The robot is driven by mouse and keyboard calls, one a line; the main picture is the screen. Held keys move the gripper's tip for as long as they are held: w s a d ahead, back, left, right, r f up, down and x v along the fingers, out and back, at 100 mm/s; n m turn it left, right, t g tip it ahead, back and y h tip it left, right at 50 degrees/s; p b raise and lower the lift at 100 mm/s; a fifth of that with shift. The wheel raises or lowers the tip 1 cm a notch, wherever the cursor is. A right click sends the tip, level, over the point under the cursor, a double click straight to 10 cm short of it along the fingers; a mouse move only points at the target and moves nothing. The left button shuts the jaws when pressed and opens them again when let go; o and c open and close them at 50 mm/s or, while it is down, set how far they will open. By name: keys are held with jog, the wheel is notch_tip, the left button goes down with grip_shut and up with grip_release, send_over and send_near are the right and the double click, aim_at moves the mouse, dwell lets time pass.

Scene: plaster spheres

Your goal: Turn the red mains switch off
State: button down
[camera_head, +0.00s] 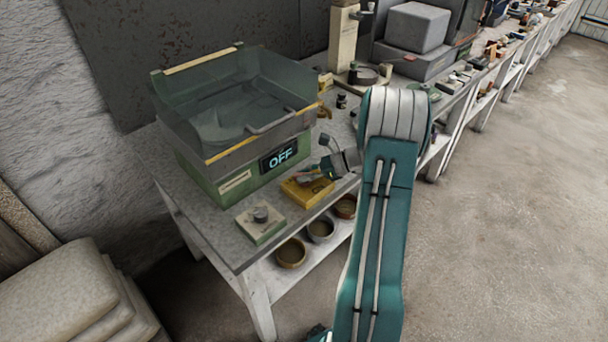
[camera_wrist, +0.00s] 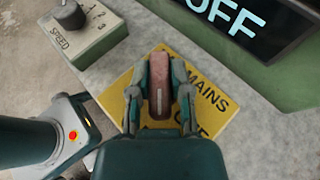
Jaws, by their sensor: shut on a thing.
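The red mains switch (camera_wrist: 159,72) is a dull red lever with a pale stripe, seen in the wrist view. It stands on a yellow plate (camera_wrist: 206,75) marked MAINS. My gripper (camera_wrist: 159,98) is shut on the lever, one finger on each side. In the head view the yellow plate (camera_head: 300,197) lies at the bench edge, and my gripper (camera_head: 317,173) reaches it from the right. The switch is mostly hidden there. The green machine's display (camera_head: 279,157) reads OFF.
The green machine (camera_head: 215,185) with a clear hood (camera_head: 225,95) stands behind the plate. A SPEED knob box (camera_head: 260,222) sits to the left of the plate. Several bowls (camera_head: 291,252) are on the shelf below. More tools line the bench towards the back right. The floor at right is clear.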

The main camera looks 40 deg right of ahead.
jog(key=n+g+y, duration=0.2)
jog(key=n+g, duration=0.2)
jog(key=shift+f+g, duration=0.1)
jog(key=shift+g, duration=0.3)
jog(key=shift+n+g+y, duration=0.3)
jog(key=shift+n+g, duration=1.9)
jog(key=shift+g, duration=0.1)
jog(key=c, duration=0.6)
grip_release()
jog(key=shift+w+d, duration=0.1)
jog(key=shift+o, duration=0.2)
